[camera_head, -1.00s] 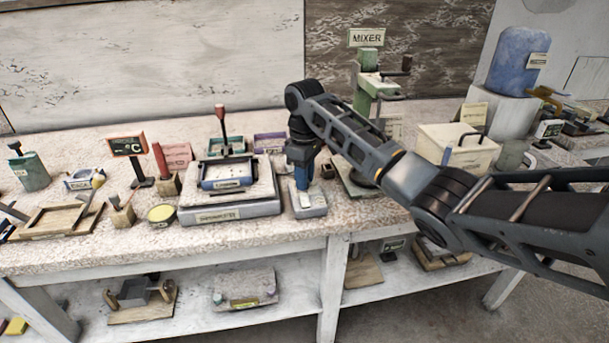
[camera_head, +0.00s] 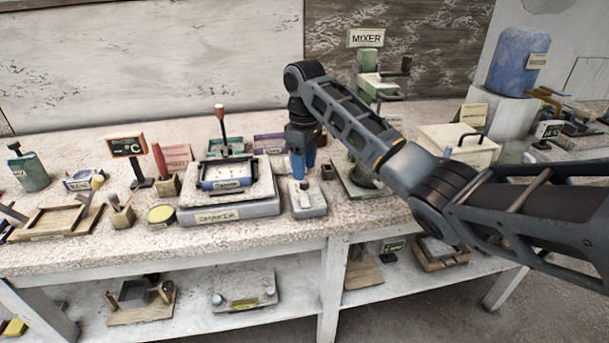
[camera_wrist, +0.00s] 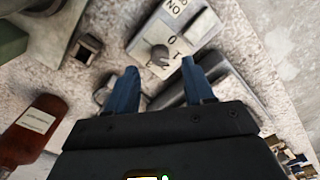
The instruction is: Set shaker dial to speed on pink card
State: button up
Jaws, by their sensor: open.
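The knob's exact setting is hard to read. The pink card (camera_head: 176,157) stands behind the shaker to the left; its writing is too small to read. My gripper (camera_head: 304,166), with blue fingers, is open and empty above the back of the box, apart from the knob.
A purple card (camera_head: 270,143) and a teal card stand behind the shaker. The green mixer (camera_head: 368,85) stands at the back right. A brown bottle (camera_wrist: 32,130) lies in the wrist view near my gripper. A dark board sign (camera_head: 127,146) stands at left.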

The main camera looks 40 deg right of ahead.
aim_at(305, 181)
jog(key=shift+r, duration=1.85)
jog(key=shift+s, duration=0.15)
